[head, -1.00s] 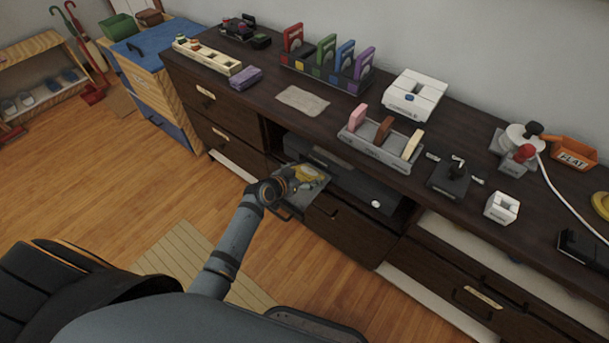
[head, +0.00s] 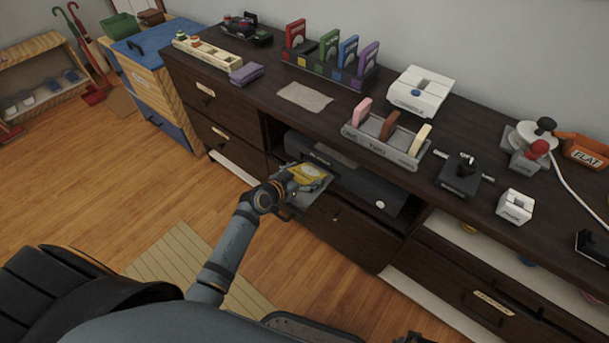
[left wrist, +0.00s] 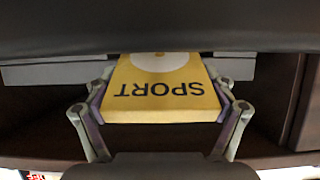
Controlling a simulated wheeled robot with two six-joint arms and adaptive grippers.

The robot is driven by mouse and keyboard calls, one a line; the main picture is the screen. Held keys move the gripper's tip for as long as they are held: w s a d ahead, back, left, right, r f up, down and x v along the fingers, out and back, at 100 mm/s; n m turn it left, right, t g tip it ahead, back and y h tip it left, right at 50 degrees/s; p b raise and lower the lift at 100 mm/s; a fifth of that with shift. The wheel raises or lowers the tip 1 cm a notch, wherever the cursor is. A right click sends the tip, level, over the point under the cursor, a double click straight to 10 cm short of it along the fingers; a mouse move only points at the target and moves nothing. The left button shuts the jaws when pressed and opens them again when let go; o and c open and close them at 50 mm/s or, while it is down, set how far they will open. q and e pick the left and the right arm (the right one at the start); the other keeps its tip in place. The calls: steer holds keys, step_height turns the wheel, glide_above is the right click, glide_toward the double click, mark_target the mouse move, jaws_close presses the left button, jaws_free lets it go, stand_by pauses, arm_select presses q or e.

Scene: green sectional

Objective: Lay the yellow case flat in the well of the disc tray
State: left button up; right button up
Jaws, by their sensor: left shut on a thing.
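The yellow case (head: 311,171) is in my left gripper (head: 293,185), over the disc tray at the front of the black player. In the left wrist view the yellow case (left wrist: 163,88) shows the word SPORT upside down and a pale disc shape, and the fingers of my left gripper (left wrist: 162,110) are shut on its two sides. The case looks about level. The grey disc tray (head: 322,187) sticks out of the player and is mostly hidden by the case and gripper. I cannot tell whether the case touches the tray.
The black player (head: 362,188) sits in an open bay of the dark dresser (head: 337,228). On top stand a case rack (head: 325,72), a grey holder (head: 380,150) and a white console (head: 418,90). The floor (head: 130,185) in front is mostly clear.

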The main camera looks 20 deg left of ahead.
arm_select(q)
steer(key=o, duration=1)
steer(key=shift+o, duration=0.2)
steer(key=v, duration=1.2)
steer(key=shift+s+f, duration=0.1)
